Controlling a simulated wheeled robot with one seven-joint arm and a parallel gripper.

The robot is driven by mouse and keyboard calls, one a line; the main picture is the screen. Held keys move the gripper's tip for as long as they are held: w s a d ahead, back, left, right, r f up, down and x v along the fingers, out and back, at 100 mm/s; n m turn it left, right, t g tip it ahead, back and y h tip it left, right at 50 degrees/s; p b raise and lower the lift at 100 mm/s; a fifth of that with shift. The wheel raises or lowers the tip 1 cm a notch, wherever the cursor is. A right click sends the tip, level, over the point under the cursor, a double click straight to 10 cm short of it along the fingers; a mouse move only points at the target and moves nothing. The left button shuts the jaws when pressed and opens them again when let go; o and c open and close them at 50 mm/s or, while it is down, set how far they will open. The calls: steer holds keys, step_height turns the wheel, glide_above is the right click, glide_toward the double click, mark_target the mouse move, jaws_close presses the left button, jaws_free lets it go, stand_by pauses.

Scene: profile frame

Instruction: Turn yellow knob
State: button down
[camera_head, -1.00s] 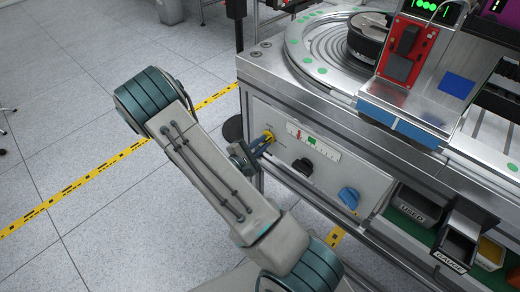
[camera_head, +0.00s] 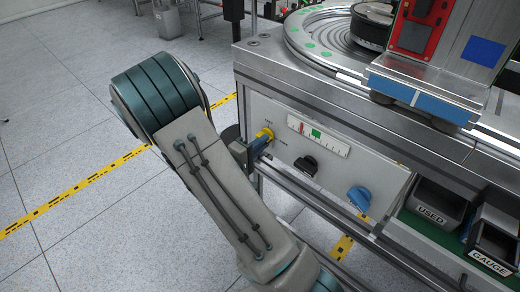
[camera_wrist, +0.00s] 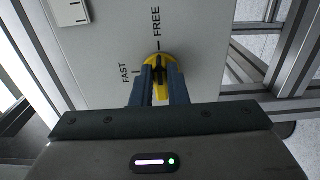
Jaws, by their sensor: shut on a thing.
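The yellow knob (camera_head: 265,134) is on the left end of the white control panel (camera_head: 330,150). In the wrist view the yellow knob (camera_wrist: 158,62) sits between the printed labels FAST and FREE. My gripper (camera_head: 257,146) is at the knob, with its blue fingers shut on it. In the wrist view my gripper (camera_wrist: 158,72) covers much of the knob, and a yellow part shows between the fingers. The knob's exact pointing direction is partly hidden by the fingers.
A black knob (camera_head: 306,165) and a blue knob (camera_head: 359,198) are further right on the panel, below a scale with red and green marks (camera_head: 318,135). A metal rail (camera_head: 310,200) runs below the panel. Black bins (camera_head: 434,204) stand at the lower right.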

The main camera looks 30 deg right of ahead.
steer(key=shift+f, duration=0.1)
stand_by(0.3)
steer(key=c, duration=1.4)
jaws_free()
steer(key=shift+c, duration=0.2)
steer(key=p+v, duration=0.1)
steer(key=v, duration=1.3)
steer(key=shift+p, duration=0.35)
steer(key=shift+d, duration=0.1)
